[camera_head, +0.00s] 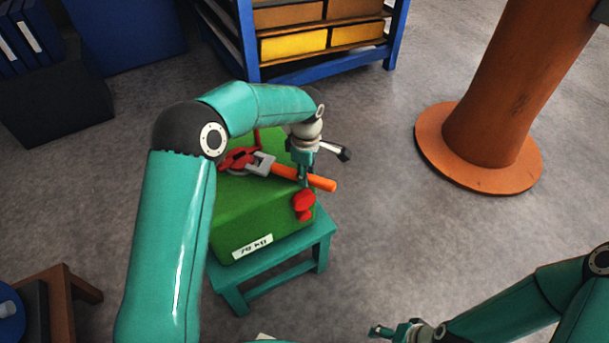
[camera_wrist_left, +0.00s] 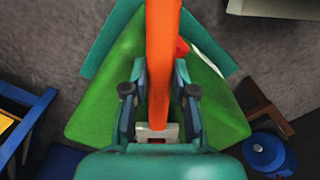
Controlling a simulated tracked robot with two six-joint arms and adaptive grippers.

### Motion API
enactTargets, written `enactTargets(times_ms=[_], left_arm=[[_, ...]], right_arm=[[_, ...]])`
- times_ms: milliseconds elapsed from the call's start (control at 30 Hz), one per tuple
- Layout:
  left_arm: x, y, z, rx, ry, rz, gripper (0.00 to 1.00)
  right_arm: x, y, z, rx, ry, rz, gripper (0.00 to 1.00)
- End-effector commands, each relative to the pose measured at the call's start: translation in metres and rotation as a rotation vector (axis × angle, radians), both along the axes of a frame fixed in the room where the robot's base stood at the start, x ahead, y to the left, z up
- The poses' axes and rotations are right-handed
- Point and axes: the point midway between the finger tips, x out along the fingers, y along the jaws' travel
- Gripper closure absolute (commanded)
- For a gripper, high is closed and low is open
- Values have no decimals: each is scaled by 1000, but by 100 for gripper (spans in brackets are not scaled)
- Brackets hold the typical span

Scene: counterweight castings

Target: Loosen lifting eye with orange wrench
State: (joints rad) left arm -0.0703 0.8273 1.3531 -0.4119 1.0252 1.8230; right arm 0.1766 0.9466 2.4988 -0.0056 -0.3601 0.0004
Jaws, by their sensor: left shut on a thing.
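The orange wrench (camera_head: 321,183) lies over the top of a green casting (camera_head: 240,212) marked with a white label. Its grey jaw (camera_head: 262,163) is at a red lifting eye (camera_head: 237,157); whether it grips the eye firmly I cannot tell. My left gripper (camera_head: 304,178) is shut on the orange handle, which also shows running between the fingers in the left wrist view (camera_wrist_left: 163,50). My right gripper (camera_head: 396,331) is at the bottom edge, away from the casting, partly cut off; its finger gap is unclear.
The casting rests on a teal stool (camera_head: 268,284). A second red part (camera_head: 304,203) sits at the casting's right edge. An orange column (camera_head: 490,120) stands at right, a blue shelf (camera_head: 397,35) with yellow bins behind. Floor between stool and column is clear.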

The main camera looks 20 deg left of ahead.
Motion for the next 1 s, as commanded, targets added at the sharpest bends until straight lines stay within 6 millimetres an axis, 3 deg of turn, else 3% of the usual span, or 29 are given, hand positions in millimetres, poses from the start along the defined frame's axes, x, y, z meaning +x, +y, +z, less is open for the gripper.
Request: enactTargets(times_ms=[1000], left_arm=[[28, 2, 1, 2, -2, 144, 100]], right_arm=[[0, 0, 14, 0, 0, 0, 31]])
